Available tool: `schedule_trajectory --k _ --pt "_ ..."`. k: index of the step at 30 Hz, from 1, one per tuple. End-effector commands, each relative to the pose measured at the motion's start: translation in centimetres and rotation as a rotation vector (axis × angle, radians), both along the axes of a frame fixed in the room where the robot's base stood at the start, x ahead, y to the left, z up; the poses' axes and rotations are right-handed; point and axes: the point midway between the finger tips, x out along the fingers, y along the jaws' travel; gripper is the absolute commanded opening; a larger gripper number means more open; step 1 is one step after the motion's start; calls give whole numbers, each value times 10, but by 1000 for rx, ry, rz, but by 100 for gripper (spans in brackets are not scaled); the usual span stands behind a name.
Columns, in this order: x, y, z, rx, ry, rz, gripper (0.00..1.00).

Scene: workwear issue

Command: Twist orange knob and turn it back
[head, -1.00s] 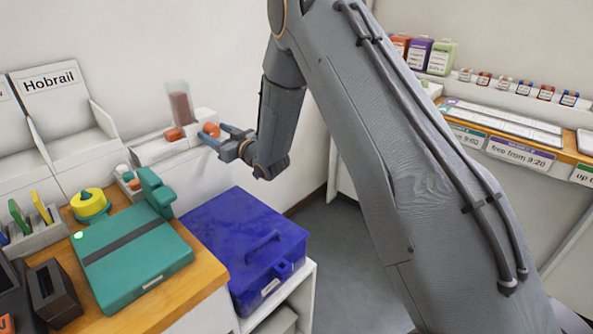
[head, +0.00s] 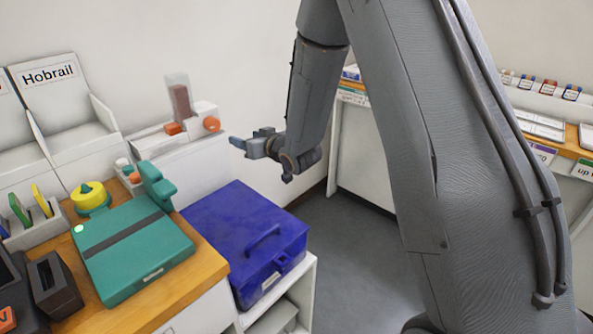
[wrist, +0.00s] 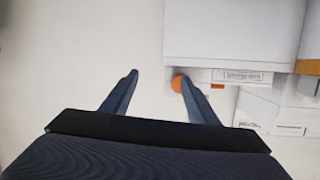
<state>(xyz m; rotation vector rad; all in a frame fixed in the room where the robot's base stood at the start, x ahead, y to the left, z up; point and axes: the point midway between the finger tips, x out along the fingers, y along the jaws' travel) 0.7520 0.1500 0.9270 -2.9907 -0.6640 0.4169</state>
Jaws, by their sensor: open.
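The orange knob (head: 211,124) is a round knob on the right end of a white wall-mounted dispenser (head: 178,141). My gripper (head: 238,148) is to the right of the knob and a little below it, apart from it, with its fingers pointing left. In the wrist view my gripper (wrist: 157,78) has its two fingers spread with nothing between them. The knob (wrist: 178,83) shows there beside the tip of the right finger, which partly hides it. I cannot tell the knob's turned angle.
A blue lidded box (head: 240,227) stands on a white shelf below my gripper. A teal case (head: 133,255) lies on the wooden counter (head: 190,290) at left. A clear holder with brown contents (head: 180,100) rises from the dispenser. Open floor lies right of the box.

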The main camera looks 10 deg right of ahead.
Motion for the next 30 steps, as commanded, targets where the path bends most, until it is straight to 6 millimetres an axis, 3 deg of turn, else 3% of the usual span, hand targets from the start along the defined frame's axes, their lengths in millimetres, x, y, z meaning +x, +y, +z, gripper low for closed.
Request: schedule_trajectory --k 12,30 --pt "-45 -57 -17 -160 257 -138 54" --pt "-127 -108 -33 -277 558 -245 54"
